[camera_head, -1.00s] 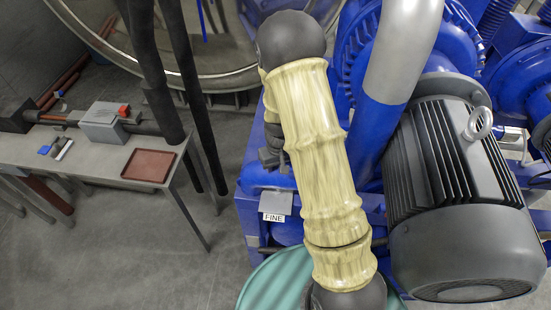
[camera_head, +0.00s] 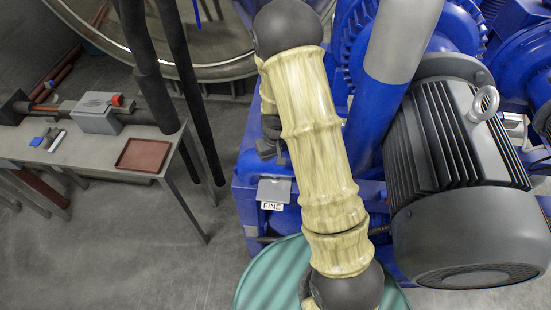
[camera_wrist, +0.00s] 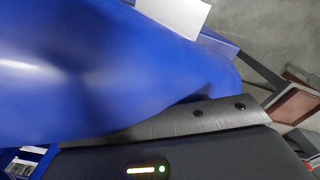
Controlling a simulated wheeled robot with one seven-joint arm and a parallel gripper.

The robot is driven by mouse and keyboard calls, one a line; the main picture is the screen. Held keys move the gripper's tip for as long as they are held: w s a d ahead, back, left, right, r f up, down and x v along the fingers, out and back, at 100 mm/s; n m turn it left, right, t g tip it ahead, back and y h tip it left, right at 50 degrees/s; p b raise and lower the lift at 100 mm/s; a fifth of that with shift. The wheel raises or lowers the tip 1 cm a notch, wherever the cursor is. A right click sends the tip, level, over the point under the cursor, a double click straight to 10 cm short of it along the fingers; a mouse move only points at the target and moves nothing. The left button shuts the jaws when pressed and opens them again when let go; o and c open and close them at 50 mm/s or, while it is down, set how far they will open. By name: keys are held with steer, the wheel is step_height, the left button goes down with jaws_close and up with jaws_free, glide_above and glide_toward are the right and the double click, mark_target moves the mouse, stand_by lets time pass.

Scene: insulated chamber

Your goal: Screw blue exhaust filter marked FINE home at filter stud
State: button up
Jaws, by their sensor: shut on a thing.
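A large smooth blue body (camera_wrist: 90,75), which looks like the blue exhaust filter, fills much of the wrist view, close against my gripper (camera_wrist: 170,124). The gripper's dark housing and a grey part with two black screws show there; its fingertips are hidden behind the blue body. A grey plate (camera_head: 273,190) with a white FINE label (camera_head: 271,206) sits on the blue machine, left of my arm. I cannot make out the filter stud or any thread contact.
A grey motor (camera_head: 470,235) stands close on the right of my arm, by a thick grey pipe (camera_head: 398,45). A green drum (camera_head: 262,275) is below. A table (camera_head: 75,152) with a red tray (camera_head: 150,154) stands left. Open floor lies between table and machine.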

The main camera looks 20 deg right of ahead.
steer(key=shift+f+b, duration=0.3)
steer(key=shift+f, duration=0.4)
steer(key=shift+f, duration=0.55)
stand_by(1.8)
